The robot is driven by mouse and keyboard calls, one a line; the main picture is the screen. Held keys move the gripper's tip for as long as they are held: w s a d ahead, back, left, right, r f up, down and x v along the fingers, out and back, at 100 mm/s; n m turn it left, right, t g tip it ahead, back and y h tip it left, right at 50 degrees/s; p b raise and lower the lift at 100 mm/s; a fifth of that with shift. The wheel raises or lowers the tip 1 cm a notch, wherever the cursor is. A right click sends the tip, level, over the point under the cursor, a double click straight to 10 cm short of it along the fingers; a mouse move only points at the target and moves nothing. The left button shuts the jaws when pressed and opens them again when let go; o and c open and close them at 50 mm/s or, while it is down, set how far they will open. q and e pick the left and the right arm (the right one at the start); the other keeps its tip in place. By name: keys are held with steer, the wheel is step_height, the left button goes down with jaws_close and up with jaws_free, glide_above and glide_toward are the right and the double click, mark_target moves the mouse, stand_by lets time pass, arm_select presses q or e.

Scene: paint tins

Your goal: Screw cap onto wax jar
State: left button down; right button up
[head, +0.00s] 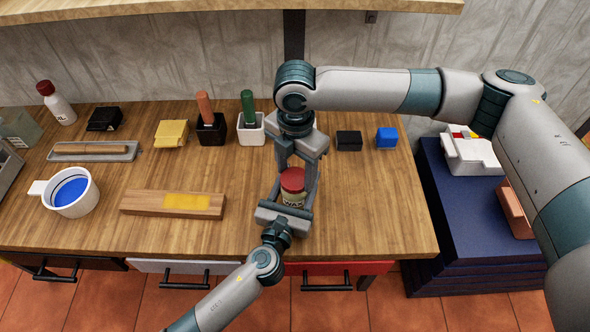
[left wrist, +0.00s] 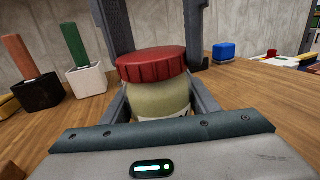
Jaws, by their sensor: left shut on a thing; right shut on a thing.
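The wax jar (head: 294,199) is a pale, labelled jar standing on the wooden table near its front edge. The red cap (head: 292,180) sits at the top of the jar; it also shows in the left wrist view (left wrist: 151,66), above the pale jar body (left wrist: 160,100). Whether its thread has caught cannot be told. My left gripper (head: 296,196) comes from the front and is shut on the jar, a finger on each side. My right gripper (head: 296,166) points down from above and is shut on the cap. The fingers partly hide the jar's sides.
A wooden block with a yellow strip (head: 150,201) and a white mug of blue paint (head: 72,208) lie left. Behind stand a black holder (head: 211,134) and a white holder (head: 251,136) with handles. Black (head: 349,140) and blue (head: 386,138) blocks lie right. The table's front right is clear.

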steer(key=m, duration=1.2)
steer(key=shift+s, duration=0.15)
steer(key=m, duration=0.6)
steer(key=shift+s, duration=0.1)
steer(key=m, duration=0.5)
steer(key=shift+a, duration=0.1)
steer(key=o, duration=1.1)
steer(key=shift+r, duration=0.1)
step_height(320, 180, up, 12)
steer(key=shift+f, duration=0.1)
